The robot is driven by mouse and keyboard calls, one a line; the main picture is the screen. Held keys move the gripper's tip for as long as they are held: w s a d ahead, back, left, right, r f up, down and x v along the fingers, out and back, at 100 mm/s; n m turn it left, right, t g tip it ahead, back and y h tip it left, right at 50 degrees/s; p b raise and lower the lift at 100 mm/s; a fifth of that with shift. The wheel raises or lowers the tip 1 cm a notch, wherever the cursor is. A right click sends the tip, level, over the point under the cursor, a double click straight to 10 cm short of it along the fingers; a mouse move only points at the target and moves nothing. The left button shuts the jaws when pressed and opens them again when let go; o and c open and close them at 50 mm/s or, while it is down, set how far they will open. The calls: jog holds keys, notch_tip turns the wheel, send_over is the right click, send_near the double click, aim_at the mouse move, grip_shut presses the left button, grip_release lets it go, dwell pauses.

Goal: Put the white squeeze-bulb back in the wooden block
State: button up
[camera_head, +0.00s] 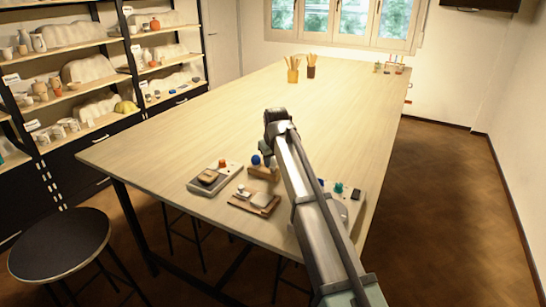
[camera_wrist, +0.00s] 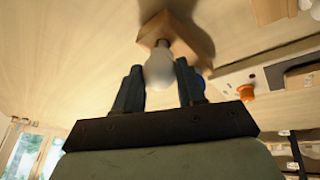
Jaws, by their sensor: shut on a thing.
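The white squeeze-bulb (camera_wrist: 159,68) is between the two fingers of my gripper (camera_wrist: 160,86) in the wrist view, and the gripper is shut on it. Its narrow end points toward the wooden block (camera_wrist: 190,38); I cannot tell whether it touches the block or sits in it. In the head view the wooden block (camera_head: 259,173) is on the table beside my gripper (camera_head: 267,158), which partly hides it. The white bulb is hidden there behind my gripper. A blue bulb (camera_head: 255,160) is at the block's left end; my right finger mostly hides it in the wrist view.
A grey device with an orange knob (camera_head: 222,163) lies left of the block. A wooden board (camera_head: 240,205) with small grey things lies in front. A device with a teal knob (camera_head: 338,187) is partly behind my arm. The table's middle (camera_head: 215,120) is clear.

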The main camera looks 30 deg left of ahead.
jog(key=shift+f, duration=0.4)
jog(key=shift+f, duration=0.15)
jog(key=o, duration=0.7)
jog(key=shift+r, duration=3)
